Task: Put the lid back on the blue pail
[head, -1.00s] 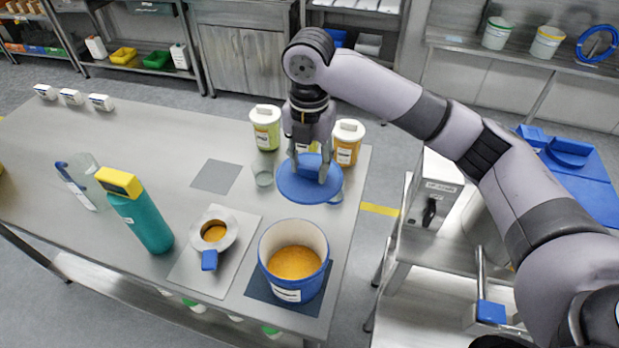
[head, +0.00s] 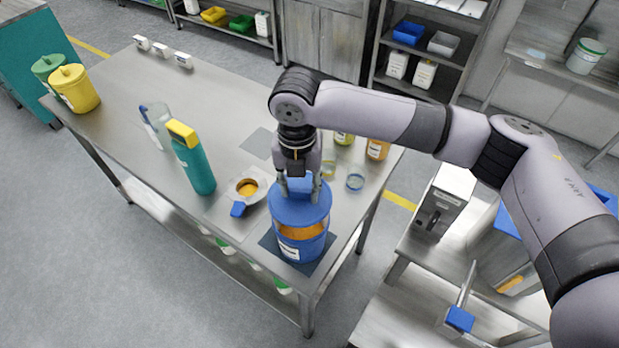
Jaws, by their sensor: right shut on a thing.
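The blue pail (head: 302,248) stands on a dark mat near the front right corner of the steel table, with orange contents showing at its near side. My right gripper (head: 299,190) is shut on the round blue lid (head: 300,211), from above by its raised grip. The lid is over the pail and covers the far part of its mouth. A gap shows between lid and near rim; whether the lid touches the far rim I cannot tell. My left gripper is not in view.
A steel scoop-like dish (head: 249,188) with orange powder and a blue handle lies left of the pail. A teal bottle with a yellow cap (head: 194,162) stands farther left. Small glass rings (head: 355,182) and an orange-filled jar (head: 377,149) are behind right.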

